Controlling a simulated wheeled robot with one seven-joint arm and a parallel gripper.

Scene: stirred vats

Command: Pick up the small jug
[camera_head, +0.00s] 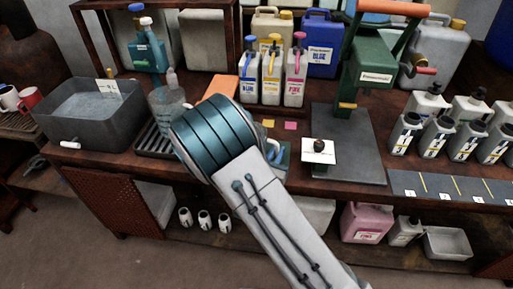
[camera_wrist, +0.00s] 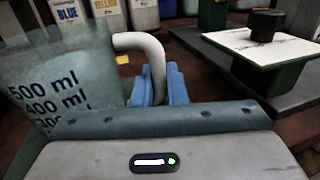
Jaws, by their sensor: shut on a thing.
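The small jug (camera_wrist: 75,75) is clear, with dark marks such as 500 ml and 400 ml, and fills the left of the wrist view. Its pale curved handle (camera_wrist: 152,45) runs down between the blue fingers of my gripper (camera_wrist: 158,88). My gripper is shut on this handle. The jug's lower part is hidden by the gripper body, so I cannot tell whether it touches the bench.
Blue, yellow and pink bottles (camera_head: 271,80) stand behind. A green press (camera_head: 368,62) and a white plate with a black knob (camera_head: 318,152) are to the right, with several grey bottles (camera_head: 436,138) beyond.

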